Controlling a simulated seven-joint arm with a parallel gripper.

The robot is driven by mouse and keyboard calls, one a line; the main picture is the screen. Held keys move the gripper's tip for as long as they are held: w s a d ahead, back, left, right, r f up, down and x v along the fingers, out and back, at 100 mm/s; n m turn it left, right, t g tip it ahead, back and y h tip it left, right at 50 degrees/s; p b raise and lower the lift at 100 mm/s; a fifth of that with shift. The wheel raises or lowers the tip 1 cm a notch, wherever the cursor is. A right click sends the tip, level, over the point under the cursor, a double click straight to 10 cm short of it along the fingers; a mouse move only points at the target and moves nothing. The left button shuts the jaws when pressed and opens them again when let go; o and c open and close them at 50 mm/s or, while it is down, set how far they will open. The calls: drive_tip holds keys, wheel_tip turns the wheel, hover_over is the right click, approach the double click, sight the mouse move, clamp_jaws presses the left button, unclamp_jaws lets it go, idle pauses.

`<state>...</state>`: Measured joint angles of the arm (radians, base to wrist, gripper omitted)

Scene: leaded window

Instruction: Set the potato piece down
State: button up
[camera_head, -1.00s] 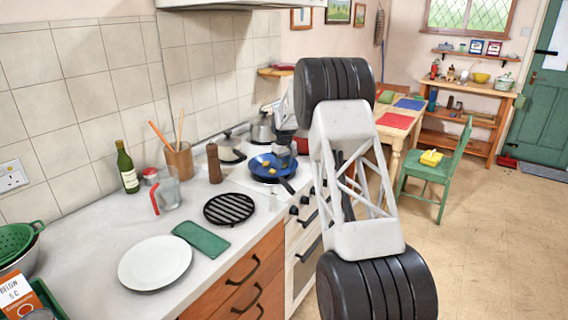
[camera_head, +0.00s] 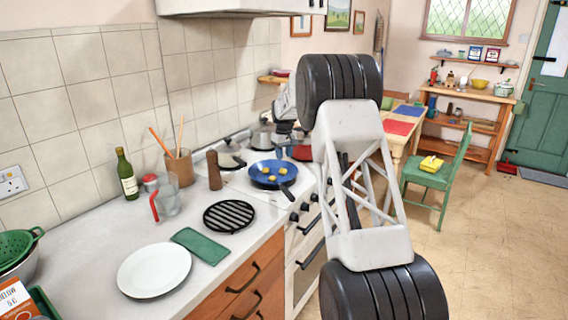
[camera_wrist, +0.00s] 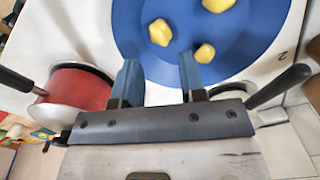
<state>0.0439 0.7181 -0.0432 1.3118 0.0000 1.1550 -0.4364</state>
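The blue frying pan (camera_head: 258,166) stands on the white stove top, its dark handle pointing to the front right. Yellow potato pieces lie in it; the wrist view shows one piece (camera_wrist: 160,32), a second piece (camera_wrist: 205,53) and a third (camera_wrist: 217,5) at the top edge. My gripper (camera_wrist: 158,78) is open, with nothing between its two blue fingertips. It is near the pan's rim, apart from the pieces. In the head view my arm covers part of the stove, and the fingertips are hard to make out.
A red pot (camera_wrist: 75,92) stands beside the pan. A kettle and a lidded pot are at the stove's back. A pepper mill (camera_head: 213,170), black trivet (camera_head: 229,216), green cloth (camera_head: 200,245) and white plate (camera_head: 154,270) are on the counter.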

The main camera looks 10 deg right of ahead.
drive_tip(key=shift+r, duration=2.35)
drive_tip(key=s+a+r+m, duration=0.1)
drive_tip(key=s+r, duration=0.4)
drive_tip(key=s, duration=0.7)
drive_tip(key=s+a+r+t, duration=0.1)
drive_tip(key=s+r, duration=0.5)
drive_tip(key=s, duration=0.5)
drive_tip(key=s+a+r+m, duration=0.1)
drive_tip(key=s+r, duration=0.4)
drive_tip(key=s, duration=0.7)
drive_tip(key=s+f+m, duration=0.1)
drive_tip(key=s+f, duration=0.2)
drive_tip(key=s, duration=1.1)
drive_tip(key=s+a+f+t, duration=0.1)
drive_tip(key=s+f, duration=0.2)
drive_tip(key=s, duration=1)
drive_tip(key=s+f+m, duration=0.1)
drive_tip(key=s+f, duration=0.2)
drive_tip(key=s, duration=1.1)
drive_tip(key=shift+s+a+f+m+t, duration=0.15)
drive_tip(key=shift+s+f+m+t, duration=0.1)
drive_tip(key=shift+s+m+t, duration=0.05)
